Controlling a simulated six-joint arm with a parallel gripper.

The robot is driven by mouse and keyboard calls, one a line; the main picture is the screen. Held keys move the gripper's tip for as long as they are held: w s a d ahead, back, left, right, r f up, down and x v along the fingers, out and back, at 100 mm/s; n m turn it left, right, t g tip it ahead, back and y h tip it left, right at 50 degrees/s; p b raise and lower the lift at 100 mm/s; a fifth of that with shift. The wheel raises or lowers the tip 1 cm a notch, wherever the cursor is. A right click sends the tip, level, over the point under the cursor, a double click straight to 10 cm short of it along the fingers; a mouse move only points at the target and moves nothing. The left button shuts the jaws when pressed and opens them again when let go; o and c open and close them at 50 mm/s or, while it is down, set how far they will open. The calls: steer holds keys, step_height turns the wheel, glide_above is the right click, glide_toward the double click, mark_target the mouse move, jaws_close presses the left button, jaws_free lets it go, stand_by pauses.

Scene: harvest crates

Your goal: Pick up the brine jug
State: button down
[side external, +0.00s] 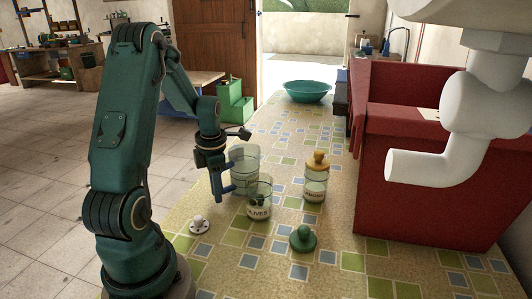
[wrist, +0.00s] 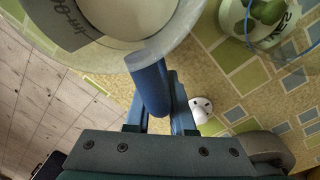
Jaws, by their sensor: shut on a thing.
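The brine jug is a large clear vessel (side external: 245,160), seen behind the olives jar in the side view. In the wrist view the jug (wrist: 100,58) fills the upper left, with a pale round inside and a partly readable label. My gripper (side external: 222,190) has blue fingers at the jug's left side.
The olives jar (side external: 259,200) stands close in front of the jug. A jar with a yellow lid (side external: 315,183) is to the right. A red crate (side external: 430,170) bounds the right; a green bowl (side external: 306,90) is behind.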

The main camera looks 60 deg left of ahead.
steer(key=shift+r, duration=0.15)
step_height(320, 180, up, 10)
steer(key=shift+f, duration=0.1)
stand_by(0.6)
